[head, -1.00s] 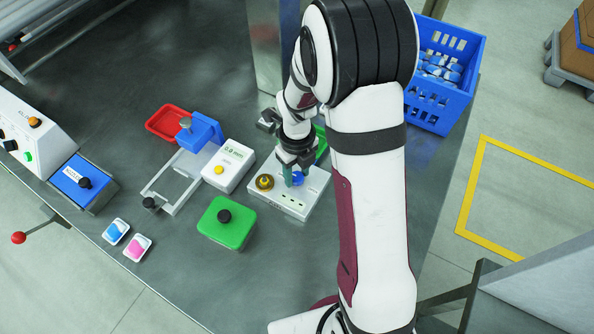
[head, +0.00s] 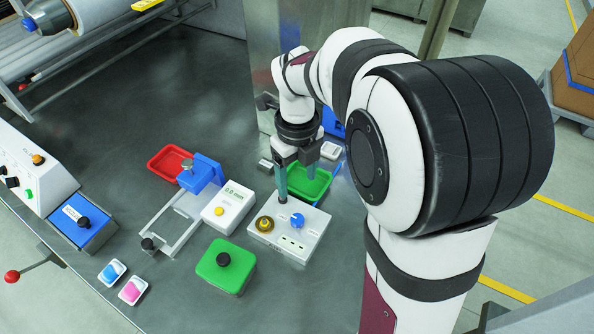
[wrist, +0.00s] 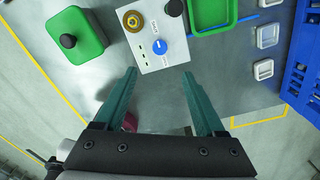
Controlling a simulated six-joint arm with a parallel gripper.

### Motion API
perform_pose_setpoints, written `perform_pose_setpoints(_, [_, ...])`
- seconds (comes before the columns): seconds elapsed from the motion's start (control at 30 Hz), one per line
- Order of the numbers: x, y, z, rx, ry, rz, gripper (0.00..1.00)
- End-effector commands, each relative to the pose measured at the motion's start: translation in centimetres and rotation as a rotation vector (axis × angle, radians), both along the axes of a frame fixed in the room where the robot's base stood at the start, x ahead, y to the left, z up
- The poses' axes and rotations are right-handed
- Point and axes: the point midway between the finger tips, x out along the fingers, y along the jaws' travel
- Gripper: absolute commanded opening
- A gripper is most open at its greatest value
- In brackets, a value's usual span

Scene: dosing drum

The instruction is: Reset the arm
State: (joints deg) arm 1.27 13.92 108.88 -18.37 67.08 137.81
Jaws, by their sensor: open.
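My gripper (head: 296,180) is open, with its two teal fingers apart and nothing between them. In the head view it is raised over the back of the white control box, near the green tray (head: 318,186). The wrist view also shows the open fingers (wrist: 160,88), with the white control box (wrist: 150,42) beyond their tips. My gripper appears apart from both knobs.
A white readout box (head: 228,203), a slide fixture with a blue block (head: 203,175), a red tray (head: 168,164) and a green block with a black knob (head: 225,270) stand left of the control box. Two small dishes, one blue (head: 111,271) and one pink (head: 130,291), are at front left.

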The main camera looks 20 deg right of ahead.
Motion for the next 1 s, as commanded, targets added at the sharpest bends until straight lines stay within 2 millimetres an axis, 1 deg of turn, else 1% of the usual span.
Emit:
perform_pose_setpoints(0.03, [0.1, 0.0, 0.7, 0.000, -0.003, -0.001, 0.72])
perform_pose_setpoints(0.13, [0.0, 0.0, 1.3, 0.000, -0.001, -0.001, 0.72])
perform_pose_setpoints(0.53, [0.0, 0.0, 1.4, 0.001, 0.000, 0.000, 0.72])
perform_pose_setpoints(0.57, [-0.1, 0.0, 1.4, 0.001, 0.000, 0.007, 0.72])
perform_pose_setpoints(0.63, [-1.0, 0.2, 1.9, 0.007, -0.001, 0.091, 0.72])
perform_pose_setpoints(0.67, [-1.8, 0.4, 2.2, 0.012, -0.001, 0.167, 0.72])
perform_pose_setpoints(0.73, [-4.7, 0.9, 3.2, 0.030, -0.007, 0.441, 0.72])
perform_pose_setpoints(0.77, [-6.3, 1.2, 3.7, 0.040, -0.011, 0.591, 0.72])
perform_pose_setpoints(0.8, [-8.5, 1.6, 4.0, 0.054, -0.020, 0.805, 0.72])
perform_pose_setpoints(0.83, [-10.2, 1.9, 4.2, 0.064, -0.028, 0.968, 0.72])
perform_pose_setpoints(0.87, [-11.8, 2.2, 4.3, 0.073, -0.038, 1.127, 0.72])
perform_pose_setpoints(0.9, [-13.9, 2.6, 4.3, 0.084, -0.055, 1.331, 0.72])
perform_pose_setpoints(1.0, [-18.2, 3.4, 3.8, 0.101, -0.100, 1.772, 0.72])
